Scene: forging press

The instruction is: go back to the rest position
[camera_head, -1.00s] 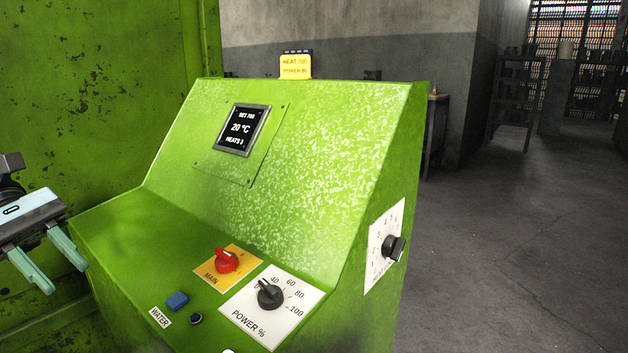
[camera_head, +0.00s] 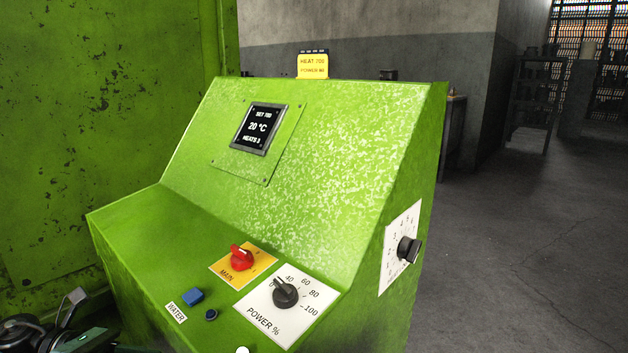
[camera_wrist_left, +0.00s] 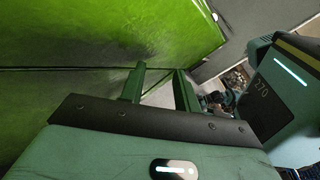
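My left gripper (camera_wrist_left: 159,72) shows in the left wrist view with its two fingers apart and nothing between them. In the head view only dark parts of my left arm show at the lower left corner; its fingers cannot be made out there. The green control console (camera_head: 300,180) stands in the middle of the head view, and the gripper is clear of its knobs. My right gripper is in neither view.
The console carries a red MAIN switch (camera_head: 241,258), a black POWER knob (camera_head: 285,294), a blue button (camera_head: 192,297), a side dial (camera_head: 408,249) and a screen (camera_head: 258,128) reading 20 °C. Open floor (camera_head: 520,250) lies right.

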